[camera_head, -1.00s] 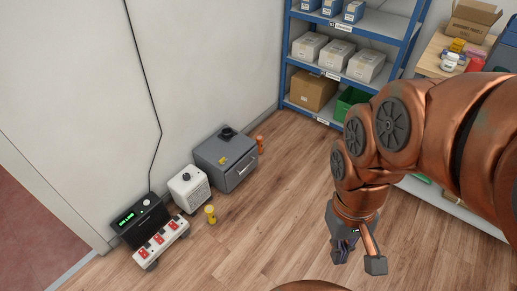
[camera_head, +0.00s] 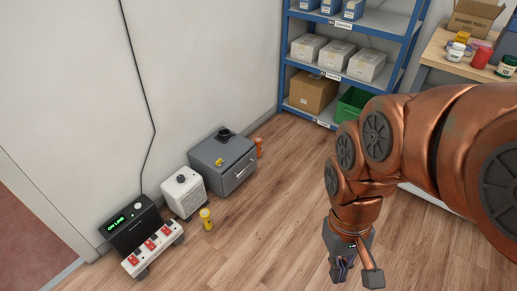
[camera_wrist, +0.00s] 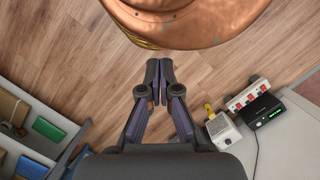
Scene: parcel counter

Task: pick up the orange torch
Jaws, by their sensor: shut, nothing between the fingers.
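The orange torch (camera_head: 259,147) stands on the wooden floor at the right rear corner of a grey box in the head view. It is small there, and I do not see it in the wrist view. A yellow torch (camera_head: 206,218) stands upright on the floor in front of a white box; it also shows in the wrist view (camera_wrist: 209,110). My gripper (camera_head: 342,275) hangs over the floor, well to the right of and nearer than the orange torch. In the wrist view its fingers (camera_wrist: 158,78) are together and empty.
The grey box (camera_head: 223,163), white box (camera_head: 184,193), black display unit (camera_head: 131,226) and red-switched power strip (camera_head: 153,248) line the wall. A blue shelf (camera_head: 285,66) with boxes stands at the back. A wooden table (camera_head: 441,49) is at right. The middle floor is clear.

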